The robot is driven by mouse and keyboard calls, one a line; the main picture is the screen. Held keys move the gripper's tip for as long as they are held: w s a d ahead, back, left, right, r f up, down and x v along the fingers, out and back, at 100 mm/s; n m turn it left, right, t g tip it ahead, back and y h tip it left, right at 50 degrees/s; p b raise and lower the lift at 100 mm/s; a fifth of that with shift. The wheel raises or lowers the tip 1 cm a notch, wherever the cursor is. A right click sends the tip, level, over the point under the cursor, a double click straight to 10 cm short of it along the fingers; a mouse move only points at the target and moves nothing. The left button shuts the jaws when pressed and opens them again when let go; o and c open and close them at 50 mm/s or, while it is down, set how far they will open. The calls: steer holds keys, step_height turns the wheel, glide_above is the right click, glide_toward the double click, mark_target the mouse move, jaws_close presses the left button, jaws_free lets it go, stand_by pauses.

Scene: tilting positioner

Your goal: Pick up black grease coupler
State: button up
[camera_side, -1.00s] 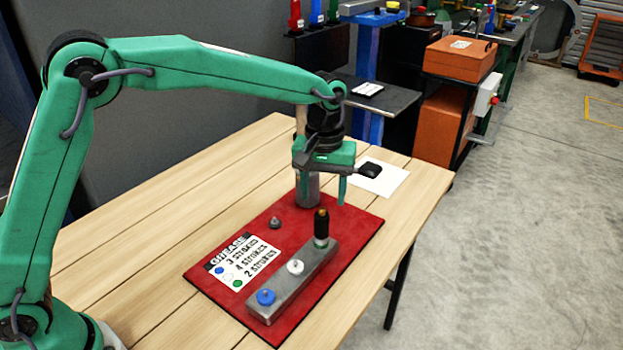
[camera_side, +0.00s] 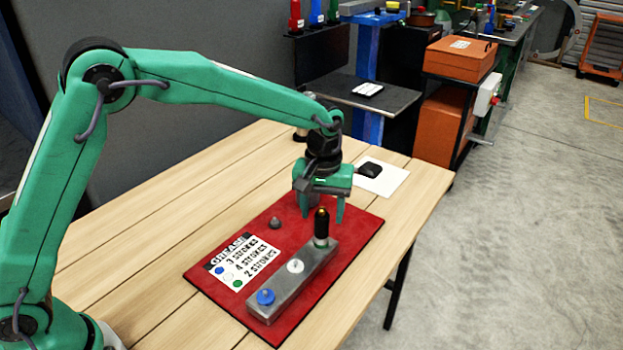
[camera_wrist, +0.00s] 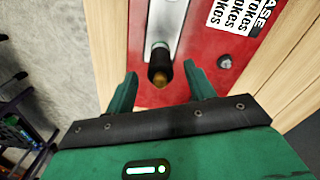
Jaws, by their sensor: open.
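The black grease coupler (camera_side: 321,224) stands upright on the far end of a grey metal block (camera_side: 275,296), with a brass-coloured tip on top. In the wrist view the coupler (camera_wrist: 160,66) shows just beyond my fingertips, roughly midway between them. My gripper (camera_side: 325,212) is open and empty, pointing down above and slightly behind the coupler in the side view. Its two green fingers also show in the wrist view (camera_wrist: 162,80), apart from the coupler. Whether the fingertips are level with its top I cannot tell.
The block has a white cap (camera_side: 295,266) and a blue cap (camera_side: 266,297). It lies on a red mat (camera_side: 340,262) beside a grease label (camera_side: 241,260) and a small grey fitting (camera_side: 275,223). A black item (camera_side: 370,170) lies on white paper behind.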

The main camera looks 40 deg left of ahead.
mark_target(322, 215)
steer(key=shift+f, duration=1.5)
steer(key=shift+c, duration=0.4)
jaws_close()
steer(key=shift+r, duration=0.15)
steer(key=shift+r, duration=0.45)
step_height(322, 215, up, 3)
steer(key=shift+r, duration=0.2)
steer(key=s+d+r, duration=0.6)
steer(key=s+d, duration=0.1)
steer(key=s, duration=0.2)
steer(key=shift+d+r, duration=0.25)
